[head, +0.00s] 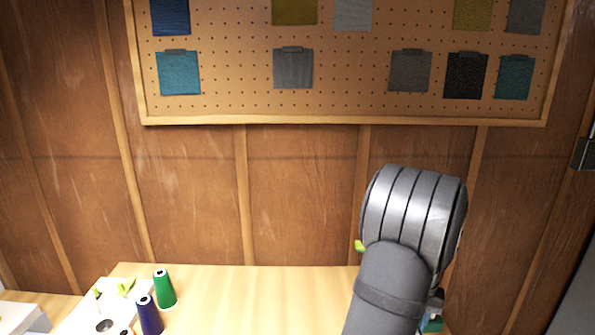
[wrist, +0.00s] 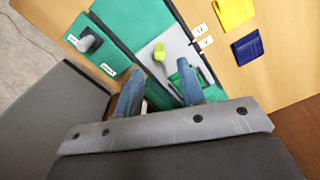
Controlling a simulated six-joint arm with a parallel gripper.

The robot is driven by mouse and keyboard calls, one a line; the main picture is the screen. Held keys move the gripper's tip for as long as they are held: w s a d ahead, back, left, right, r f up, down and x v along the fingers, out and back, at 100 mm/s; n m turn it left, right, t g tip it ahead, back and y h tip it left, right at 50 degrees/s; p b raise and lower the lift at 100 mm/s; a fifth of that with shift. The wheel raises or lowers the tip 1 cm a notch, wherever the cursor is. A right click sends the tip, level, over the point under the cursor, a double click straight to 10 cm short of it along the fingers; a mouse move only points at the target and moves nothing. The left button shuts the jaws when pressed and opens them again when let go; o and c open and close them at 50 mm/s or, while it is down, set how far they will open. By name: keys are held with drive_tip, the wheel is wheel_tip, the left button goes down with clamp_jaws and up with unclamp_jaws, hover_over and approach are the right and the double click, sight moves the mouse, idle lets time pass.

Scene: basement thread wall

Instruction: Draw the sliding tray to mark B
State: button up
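In the wrist view a green unit holds a light grey flat piece (wrist: 172,40), which looks like the sliding tray. A yellow-green knob (wrist: 159,51) stands on it. A dark green part (wrist: 186,76) sits close to the right finger. Small white labels (wrist: 199,30) lie along the grey piece's right edge; I cannot read their letters surely, so I cannot tell which is mark B. My gripper (wrist: 158,82) is over the unit's near end, its two bluish fingers apart. I see nothing clamped between them. In the head view my arm hides most of the unit.
A green panel (wrist: 113,52) with a grey-black knob (wrist: 88,41) and small labels lies left of a dark strip. Yellow (wrist: 233,12) and dark blue (wrist: 247,48) pieces lie on the wooden table. Green (head: 164,288) and purple (head: 148,315) spools stand at the table's left.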

drive_tip(key=shift+r, duration=0.25)
drive_tip(key=shift+r, duration=0.1)
wheel_tip(320, 180, up, 4)
drive_tip(key=shift+f, duration=0.1)
idle(0.3)
wheel_tip(320, 180, down, 10)
idle(0.8)
